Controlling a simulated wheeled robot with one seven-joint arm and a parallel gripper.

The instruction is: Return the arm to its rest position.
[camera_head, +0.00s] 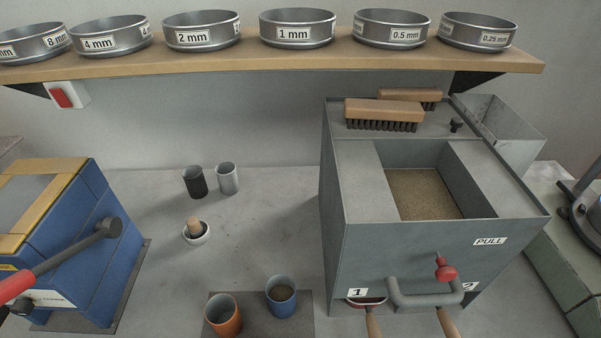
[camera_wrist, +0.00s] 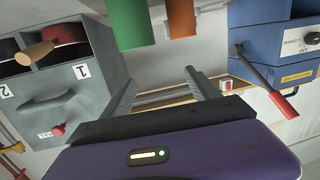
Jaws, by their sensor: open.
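My gripper (camera_wrist: 160,77) shows in the wrist view, its two grey fingers spread apart with nothing between them. The wrist view is upside down, with the purple wrist housing (camera_wrist: 180,155) at its lower edge. My gripper and arm do not show in the head view, so the arm's full pose is hidden. Beyond the fingers are the wall and the shelf edge.
A grey box (camera_head: 375,265) with a pull handle stands right, a blue machine (camera_head: 95,235) with a red-gripped lever left. An orange cup (camera_head: 223,318) and blue cup (camera_head: 282,300) stand on a dark mat. Sieves line the shelf (camera_head: 200,62). The bench middle has free room.

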